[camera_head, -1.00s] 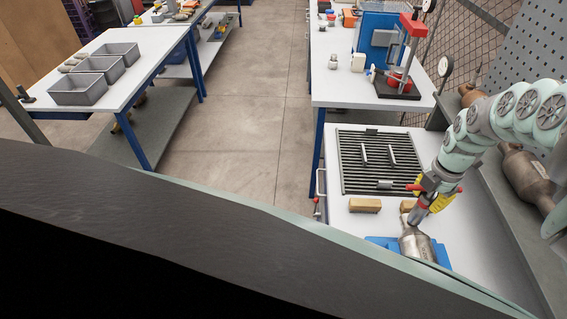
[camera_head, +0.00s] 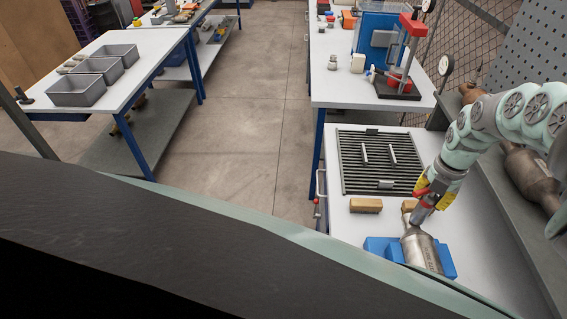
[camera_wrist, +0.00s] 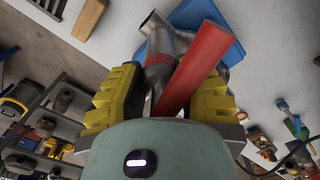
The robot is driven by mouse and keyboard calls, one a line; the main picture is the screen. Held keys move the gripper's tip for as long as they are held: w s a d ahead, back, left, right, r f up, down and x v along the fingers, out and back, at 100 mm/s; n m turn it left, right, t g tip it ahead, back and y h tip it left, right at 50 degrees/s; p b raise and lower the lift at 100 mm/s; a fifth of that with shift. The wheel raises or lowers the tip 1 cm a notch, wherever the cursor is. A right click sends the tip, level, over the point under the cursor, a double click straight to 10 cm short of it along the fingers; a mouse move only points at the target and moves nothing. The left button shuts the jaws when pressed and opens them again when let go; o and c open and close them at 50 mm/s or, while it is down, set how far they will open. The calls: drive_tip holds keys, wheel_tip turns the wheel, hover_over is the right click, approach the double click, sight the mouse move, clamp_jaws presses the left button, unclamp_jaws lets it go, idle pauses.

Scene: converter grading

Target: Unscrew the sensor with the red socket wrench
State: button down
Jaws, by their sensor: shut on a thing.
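My gripper (camera_head: 432,192) is shut on the red socket wrench (camera_wrist: 205,60), between its yellow finger pads (camera_wrist: 115,92). The wrench has a red handle and a grey metal socket (camera_head: 420,214) that points down at the catalytic converter. It also shows in the wrist view, where the dark socket shaft (camera_wrist: 158,68) lies between the pads. The converter (camera_head: 424,252), a silvery metal can with a narrower neck, lies in a blue cradle (camera_head: 377,246) on the white bench. The socket end is at or just above the converter's neck. The sensor is not visible, and contact cannot be told.
Wooden blocks (camera_head: 366,205) lie beside the cradle. A dark slatted grate (camera_head: 362,160) is behind them. A bench with a red press (camera_head: 412,50) stands farther back. Another converter (camera_head: 528,175) lies on the grey shelf at right. Three grey bins (camera_head: 78,92) are on the left table.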

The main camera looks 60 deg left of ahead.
drive_tip(key=shift+r, duration=0.2)
drive_tip(key=shift+r+p, duration=0.6)
drive_tip(key=shift+p, duration=0.05)
drive_tip(key=m, duration=0.5)
drive_tip(key=shift+m, duration=0.3)
drive_tip(key=m, duration=0.5)
drive_tip(key=shift+m+p, duration=0.3)
drive_tip(key=m, duration=0.6)
drive_tip(key=shift+s, duration=0.1)
drive_tip(key=m, duration=0.6)
drive_tip(key=shift+s+d+m+b, duration=0.1)
drive_tip(key=shift+m+b, duration=0.2)
drive_tip(key=shift+m, duration=0.1)
drive_tip(key=shift+d, duration=0.1)
